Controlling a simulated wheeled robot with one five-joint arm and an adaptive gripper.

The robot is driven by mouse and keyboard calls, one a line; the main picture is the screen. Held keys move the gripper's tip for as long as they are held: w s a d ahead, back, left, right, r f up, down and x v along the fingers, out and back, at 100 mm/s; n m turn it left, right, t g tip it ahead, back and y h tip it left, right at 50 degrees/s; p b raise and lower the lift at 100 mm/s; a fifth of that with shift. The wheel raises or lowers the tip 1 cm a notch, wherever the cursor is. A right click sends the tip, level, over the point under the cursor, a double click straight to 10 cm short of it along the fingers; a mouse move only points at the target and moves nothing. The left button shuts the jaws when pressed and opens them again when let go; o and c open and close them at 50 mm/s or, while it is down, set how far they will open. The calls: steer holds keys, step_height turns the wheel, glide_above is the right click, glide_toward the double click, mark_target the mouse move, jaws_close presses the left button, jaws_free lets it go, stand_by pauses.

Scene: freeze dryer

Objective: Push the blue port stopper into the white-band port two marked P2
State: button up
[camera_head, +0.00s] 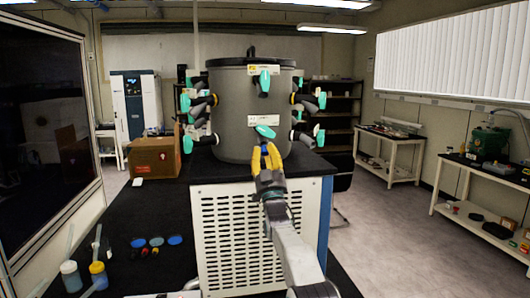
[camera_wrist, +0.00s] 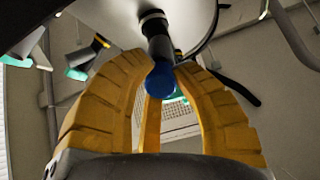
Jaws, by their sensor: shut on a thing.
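My gripper (camera_head: 267,158) has yellow fingers and reaches up to the front of the grey drum-shaped chamber (camera_head: 235,110). In the wrist view my gripper (camera_wrist: 158,72) is shut on the blue stopper (camera_wrist: 160,82), which sits between the fingertips. A black port tube (camera_wrist: 158,42) with a pale band (camera_wrist: 152,14) lines up with the stopper. The stopper appears at the tube's mouth; how deep it sits cannot be told. The port's marking is not readable.
Other black ports with teal handles (camera_head: 186,103) stick out around the chamber. A cardboard box (camera_head: 155,157) stands on the black bench left of it. Blue discs (camera_head: 175,240) and capped bottles (camera_head: 98,274) are at the front left. Floor at right is clear.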

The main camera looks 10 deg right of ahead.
steer(key=shift+r, duration=0.2)
steer(key=o, duration=1)
steer(key=shift+w+f, duration=0.1)
steer(key=shift+f, duration=0.05)
steer(key=shift+o, duration=0.2)
steer(key=shift+f, duration=0.1)
steer(key=v, duration=1.1)
steer(key=shift+s+f, duration=0.2)
steer(key=shift+s, duration=0.15)
steer(key=shift+f, duration=0.1)
steer(key=b+v, duration=0.7)
steer(key=b, duration=0.4)
stand_by(0.5)
